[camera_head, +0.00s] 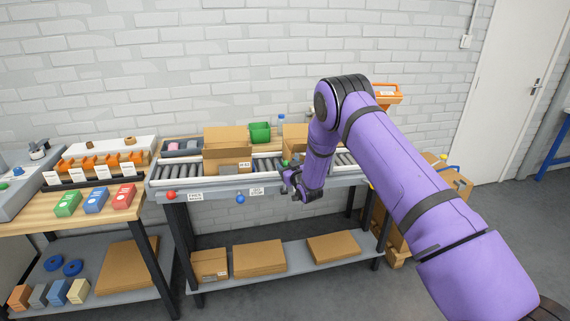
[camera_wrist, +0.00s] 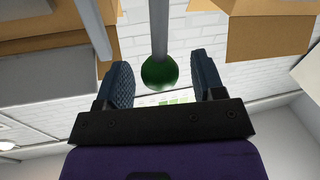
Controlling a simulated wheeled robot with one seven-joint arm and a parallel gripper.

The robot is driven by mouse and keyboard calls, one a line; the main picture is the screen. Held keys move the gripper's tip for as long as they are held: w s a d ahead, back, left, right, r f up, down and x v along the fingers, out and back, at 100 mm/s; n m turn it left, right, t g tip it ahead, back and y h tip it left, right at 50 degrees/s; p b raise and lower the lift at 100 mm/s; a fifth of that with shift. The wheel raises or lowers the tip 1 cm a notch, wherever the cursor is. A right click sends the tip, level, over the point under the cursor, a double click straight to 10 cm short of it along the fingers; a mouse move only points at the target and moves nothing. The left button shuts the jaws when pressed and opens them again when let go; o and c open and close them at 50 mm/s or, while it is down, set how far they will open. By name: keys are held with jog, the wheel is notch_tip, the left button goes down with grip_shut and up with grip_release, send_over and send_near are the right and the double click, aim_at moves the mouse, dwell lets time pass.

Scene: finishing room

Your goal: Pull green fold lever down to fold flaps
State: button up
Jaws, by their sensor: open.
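The green fold lever shows in the wrist view as a round green knob (camera_wrist: 159,73) on a straight grey rod. The knob lies between the two fingertips of my gripper (camera_wrist: 162,66), with a visible gap on both sides. My gripper is open and holds nothing. In the head view my gripper (camera_head: 292,183) is at the front edge of the roller conveyor (camera_head: 347,170), and a bit of green (camera_head: 286,162) shows just above it. A cardboard box (camera_head: 295,132) stands behind my wrist, partly hidden by my arm. Cardboard panels also show in the wrist view (camera_wrist: 268,35).
Another cardboard box (camera_head: 227,143) stands left on the conveyor, with a green bin (camera_head: 260,132) behind. A red knob (camera_head: 171,195) and a blue knob (camera_head: 240,199) sit along the front edge. Flat cartons (camera_head: 259,258) lie on the lower shelf. A workbench (camera_head: 98,205) stands left.

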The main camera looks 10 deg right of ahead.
jog(key=shift+w+a, duration=0.25)
jog(key=shift+w, duration=1.05)
grip_shut()
jog(key=shift+s, duration=0.1)
